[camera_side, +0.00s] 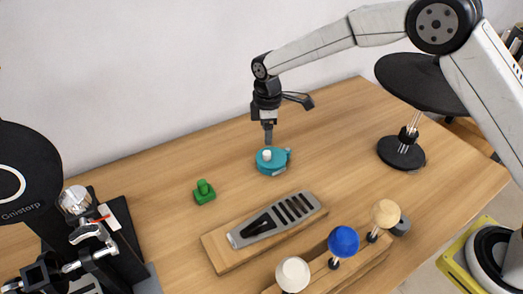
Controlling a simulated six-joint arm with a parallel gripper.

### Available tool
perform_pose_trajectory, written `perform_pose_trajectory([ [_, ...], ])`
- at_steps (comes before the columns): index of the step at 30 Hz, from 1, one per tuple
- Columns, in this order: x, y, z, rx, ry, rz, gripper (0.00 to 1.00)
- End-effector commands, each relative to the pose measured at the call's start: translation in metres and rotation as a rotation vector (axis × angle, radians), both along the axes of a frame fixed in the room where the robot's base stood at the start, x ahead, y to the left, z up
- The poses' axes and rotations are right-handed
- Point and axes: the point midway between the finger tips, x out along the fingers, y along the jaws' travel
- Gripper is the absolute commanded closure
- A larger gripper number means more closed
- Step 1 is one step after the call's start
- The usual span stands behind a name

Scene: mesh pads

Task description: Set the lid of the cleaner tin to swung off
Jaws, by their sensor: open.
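The cleaner tin appears to be the small round teal tin (272,167) on the wooden table, near the middle of the side view. A pale knob shows on its top, and a small teal tab sticks out at its right. The teal lid seems to lie over the tin, but at this size I cannot tell its exact position. My gripper (268,137) points down just above the tin, close over the pale knob. It is open, with its fingers overlapping in this view. Nothing shows held between them, and I cannot tell whether it touches the knob.
A green block with a knob (204,192) stands left of the tin. In front lies a grey slotted holder (275,220) on a wooden block. White, blue and tan balls (343,241) stand on a front rack. A black stand (401,153) is right; black equipment (110,250) is left.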

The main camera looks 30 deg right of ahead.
Motion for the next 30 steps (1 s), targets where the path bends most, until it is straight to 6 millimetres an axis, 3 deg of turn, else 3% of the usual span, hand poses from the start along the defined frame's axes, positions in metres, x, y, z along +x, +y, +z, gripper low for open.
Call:
perform_pose_trajectory([
  [8, -0.001, 0.0, -0.016, -0.001, 0.003, -0.002, 0.3],
  [21, 0.0, -0.001, -0.067, 0.0, 0.001, -0.003, 0.3],
  [30, 0.0, 0.0, -0.078, 0.0, -0.001, -0.003, 0.3],
])
